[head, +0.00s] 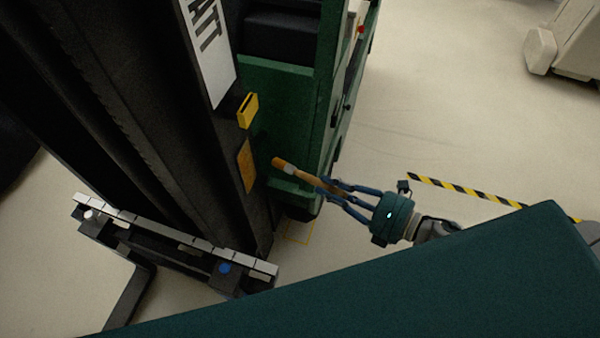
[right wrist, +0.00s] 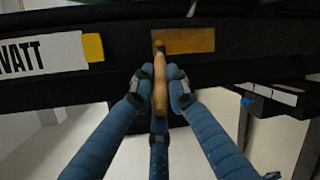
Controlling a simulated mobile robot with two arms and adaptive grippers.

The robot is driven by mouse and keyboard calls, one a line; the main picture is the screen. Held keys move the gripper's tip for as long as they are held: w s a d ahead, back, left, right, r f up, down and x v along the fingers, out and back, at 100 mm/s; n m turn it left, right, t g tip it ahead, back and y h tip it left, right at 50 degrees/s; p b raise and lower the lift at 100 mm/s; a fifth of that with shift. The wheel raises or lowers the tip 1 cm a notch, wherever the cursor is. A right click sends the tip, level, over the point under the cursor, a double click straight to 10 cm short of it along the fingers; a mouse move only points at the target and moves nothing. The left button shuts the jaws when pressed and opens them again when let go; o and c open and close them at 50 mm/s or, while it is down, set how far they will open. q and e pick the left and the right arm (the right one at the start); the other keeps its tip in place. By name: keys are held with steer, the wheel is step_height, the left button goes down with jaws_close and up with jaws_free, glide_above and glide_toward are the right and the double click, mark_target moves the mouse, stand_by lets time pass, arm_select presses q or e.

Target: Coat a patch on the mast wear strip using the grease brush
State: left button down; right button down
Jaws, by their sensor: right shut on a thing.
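The grease brush (head: 299,174) has a pale wooden handle and an orange-brown head. My right gripper (head: 324,188) is shut on its handle, and the brush head points left toward the dark mast. The mast wear strip (head: 246,166) is an orange-yellow rectangle on the mast's side. In the head view a gap shows between brush head and strip. In the right wrist view the brush (right wrist: 160,84) lies between the fingers, its head overlapping the left end of the strip (right wrist: 190,41); contact cannot be told there. My left gripper is not in view.
A yellow block (head: 248,110) juts from the mast above the strip, near a white lettered label (head: 208,50). The green truck body (head: 285,110) stands right behind the mast. A dark teal surface (head: 400,275) fills the lower right. Open floor (head: 440,110) lies right.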

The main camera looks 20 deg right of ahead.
steer(key=w+f+b, duration=0.3)
steer(key=f+b, duration=1)
steer(key=f, duration=0.6)
steer(key=shift+w+a, duration=0.85)
steer(key=shift+a, duration=0.3)
steer(key=shift+w+a, duration=0.85)
steer(key=shift+a, duration=0.25)
steer(key=shift+w+a, duration=0.45)
steer(key=shift+a, duration=0.25)
steer(key=shift+p, duration=0.3)
steer(key=shift+a+r+p, duration=0.1)
steer(key=shift+r+p, duration=1.25)
steer(key=shift+r, duration=0.5)
